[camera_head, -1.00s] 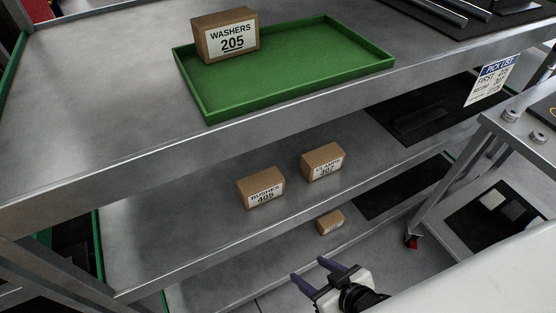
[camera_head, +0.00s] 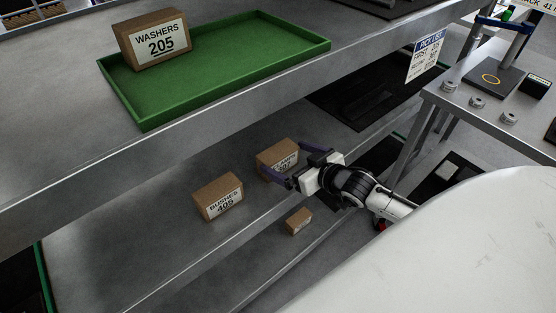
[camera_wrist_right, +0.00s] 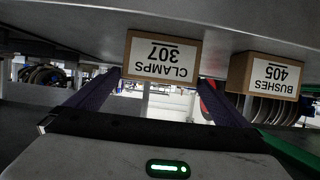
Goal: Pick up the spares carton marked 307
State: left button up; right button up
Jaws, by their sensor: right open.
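The carton marked CLAMPS 307 (camera_head: 274,154) is a brown box with a white label, standing on the middle shelf under the top deck. My right gripper (camera_head: 284,159) is open in front of it, its two dark purple fingers pointing at the labelled face and partly hiding it. In the right wrist view the carton (camera_wrist_right: 162,56) appears upside down, roughly centred between the fingertips (camera_wrist_right: 161,80). It is not gripped, and I cannot tell whether the fingertips reach past its face. My left gripper is not in view.
The BUSHES 405 carton (camera_head: 219,197) stands close by to the left on the same shelf. A small carton (camera_head: 298,221) lies lower down. The WASHERS 205 carton (camera_head: 154,39) sits in the green tray (camera_head: 236,75) on the top deck, whose front edge overhangs the shelf.

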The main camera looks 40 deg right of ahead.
aim_at(281, 153)
jog(key=shift+x, duration=2.3)
jog(key=shift+w+r, duration=0.1)
jog(key=shift+r, duration=0.1)
jog(key=c, duration=0.9)
jog(key=shift+r, duration=0.1)
jog(key=shift+c, duration=0.5)
